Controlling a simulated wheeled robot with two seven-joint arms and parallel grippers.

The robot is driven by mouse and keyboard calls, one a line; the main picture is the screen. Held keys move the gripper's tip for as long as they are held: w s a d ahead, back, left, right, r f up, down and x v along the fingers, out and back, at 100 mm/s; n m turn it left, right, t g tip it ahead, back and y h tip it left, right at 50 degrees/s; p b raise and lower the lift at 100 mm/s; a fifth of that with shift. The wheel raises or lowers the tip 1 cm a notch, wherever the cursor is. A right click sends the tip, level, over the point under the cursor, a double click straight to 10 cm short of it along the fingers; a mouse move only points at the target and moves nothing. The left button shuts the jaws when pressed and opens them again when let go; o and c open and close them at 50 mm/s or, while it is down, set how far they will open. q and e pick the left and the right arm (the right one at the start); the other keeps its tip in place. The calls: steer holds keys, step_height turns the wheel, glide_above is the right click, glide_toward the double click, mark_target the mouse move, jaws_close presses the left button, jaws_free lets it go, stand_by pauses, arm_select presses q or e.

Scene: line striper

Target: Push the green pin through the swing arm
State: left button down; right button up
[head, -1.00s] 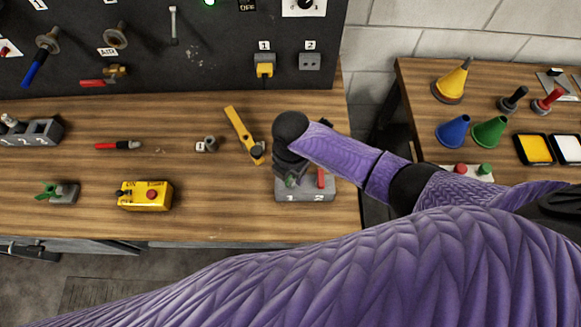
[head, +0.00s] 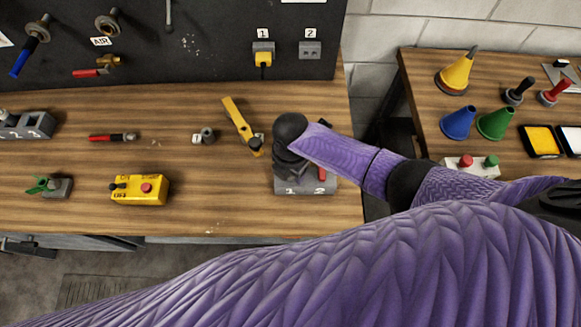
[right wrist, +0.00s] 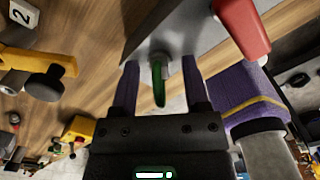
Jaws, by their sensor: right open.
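The green pin (right wrist: 158,84) stands in the grey block numbered 1 and 2 (head: 312,188); this block also shows in the right wrist view (right wrist: 185,38). My right gripper (right wrist: 160,80) is open, with one finger on each side of the pin and visible gaps between. In the head view my right gripper (head: 288,168) is over the slot 1 side of the block and hides the pin. The yellow swing arm (head: 237,118) lies left of the block, a dark knob at its near end; it also shows in the right wrist view (right wrist: 38,70). My left gripper is out of view.
A red piece (head: 321,173) stands at slot 2, close to my right gripper. A small grey fitting (head: 207,135), a red-handled tool (head: 112,137) and a yellow button box (head: 140,189) are further left. The bench between the box and the block is clear.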

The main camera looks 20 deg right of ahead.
jaws_close()
steer(key=shift+r, duration=0.1)
steer(key=shift+r+p, duration=0.55)
steer(key=shift+p, duration=0.15)
step_height(320, 180, up, 6)
steer(key=p, duration=0.6)
steer(key=shift+r+p, duration=0.2)
steer(key=shift+p, duration=0.15)
steer(key=shift+f, duration=0.1)
